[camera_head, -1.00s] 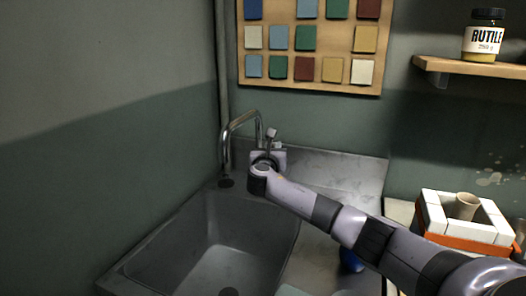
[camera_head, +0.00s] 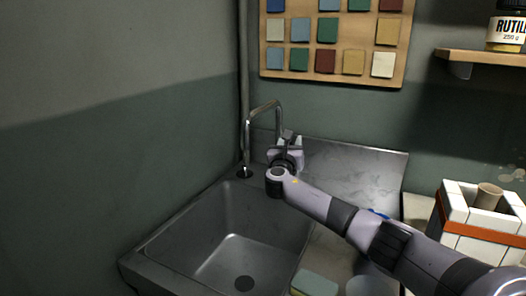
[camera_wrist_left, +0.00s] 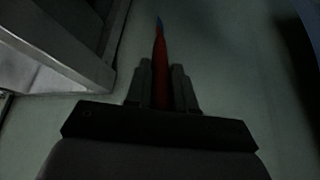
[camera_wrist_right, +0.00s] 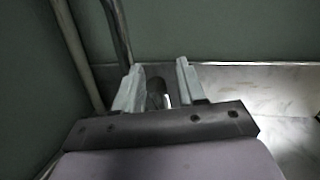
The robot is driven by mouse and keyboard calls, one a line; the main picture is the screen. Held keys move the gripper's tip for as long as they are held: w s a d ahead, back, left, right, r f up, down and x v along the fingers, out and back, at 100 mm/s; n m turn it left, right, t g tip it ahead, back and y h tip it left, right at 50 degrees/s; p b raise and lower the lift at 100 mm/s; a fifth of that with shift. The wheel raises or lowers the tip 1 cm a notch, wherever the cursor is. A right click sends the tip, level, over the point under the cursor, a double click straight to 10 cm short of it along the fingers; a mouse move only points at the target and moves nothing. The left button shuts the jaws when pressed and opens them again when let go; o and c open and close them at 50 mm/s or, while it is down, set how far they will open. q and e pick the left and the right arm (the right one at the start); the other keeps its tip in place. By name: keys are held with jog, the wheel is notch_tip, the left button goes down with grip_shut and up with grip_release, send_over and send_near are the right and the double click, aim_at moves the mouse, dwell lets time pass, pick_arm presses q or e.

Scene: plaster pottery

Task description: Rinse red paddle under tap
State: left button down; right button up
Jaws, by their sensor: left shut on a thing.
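My left gripper (camera_wrist_left: 162,70) is out of the head view. In the left wrist view it is shut on the red paddle (camera_wrist_left: 159,52), which points away from it and ends in a bluish tip. A curved metal tap (camera_head: 264,108) stands at the back of the grey sink (camera_head: 210,232); I see no water under its spout. My right gripper (camera_head: 287,140) is at the tap's right side, behind the basin. In the right wrist view its fingers (camera_wrist_right: 160,78) are apart, with a dark rounded part (camera_wrist_right: 155,92) between or beyond them; contact is unclear.
A sponge (camera_head: 315,283) lies right of the basin. My right arm crosses the drainboard (camera_head: 345,170) and partly hides a blue thing (camera_head: 378,213). A metal edge (camera_wrist_left: 60,45) is left of the paddle.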

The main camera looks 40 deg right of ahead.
pick_arm(q)
jog(key=shift+r, duration=0.15)
pick_arm(e)
jog(key=shift+a, duration=0.1)
pick_arm(q)
jog(key=shift+r+p, duration=0.25)
jog(key=shift+p, duration=0.15)
pick_arm(e)
jog(key=shift+s+a, duration=0.15)
pick_arm(q)
notch_tip(320, 180, up, 4)
jog(key=p, duration=0.4)
pick_arm(e)
jog(key=v, duration=1.1)
jog(key=shift+s+f, duration=0.15)
jog(key=shift+s, duration=0.05)
pick_arm(q)
jog(key=shift+a+f, duration=0.1)
pick_arm(e)
jog(key=shift+a, duration=0.2)
